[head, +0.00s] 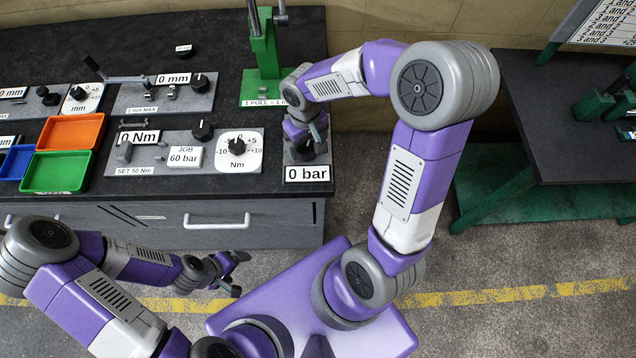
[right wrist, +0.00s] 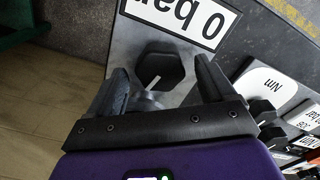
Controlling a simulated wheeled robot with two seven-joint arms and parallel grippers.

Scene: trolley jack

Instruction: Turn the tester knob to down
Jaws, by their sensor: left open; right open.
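The tester knob is a black six-sided knob (right wrist: 162,62) with a white pointer line, on a grey plate beside the "0 bar" label (right wrist: 185,18). In the right wrist view its pointer line slants to the lower left. My right gripper (right wrist: 162,72) is open, with one finger on each side of the knob and gaps showing between. How far it is above the plate is hard to tell. In the head view my right gripper (head: 306,146) hides most of the knob, above the "0 bar" label (head: 307,174). My left gripper (head: 240,273) is open and empty in front of the bench.
Left of the tester is a panel (head: 150,150) with a dial and black knobs. A green press stand (head: 264,60) rises behind it. Orange (head: 70,131) and green (head: 57,172) trays sit further left. Open floor lies between the bench and the right-hand table (head: 530,130).

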